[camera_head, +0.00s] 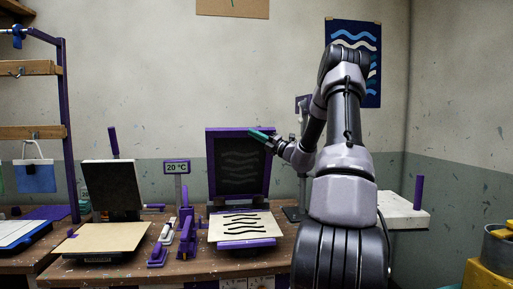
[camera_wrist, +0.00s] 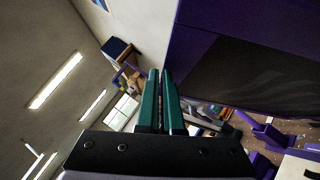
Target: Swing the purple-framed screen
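The purple-framed screen (camera_head: 211,165) stands raised, nearly upright, behind a platen at the middle of the bench. Its dark mesh (camera_head: 238,165) carries faint wavy lines. In the wrist view its purple frame (camera_wrist: 215,58) fills the upper right. My gripper (camera_head: 253,132) is at the screen's upper right corner, its teal fingers overlapping the top of the frame in the head view. In the wrist view the fingers (camera_wrist: 160,72) lie close together, with nothing seen between them, left of the frame. I cannot tell whether they touch it.
A pale sheet with black wavy lines (camera_head: 241,227) lies below the screen. A second dark raised screen (camera_head: 112,187) and a tan board (camera_head: 104,238) are to the left. A "20 °C" sign (camera_head: 177,167) and purple tools (camera_head: 187,237) stand between.

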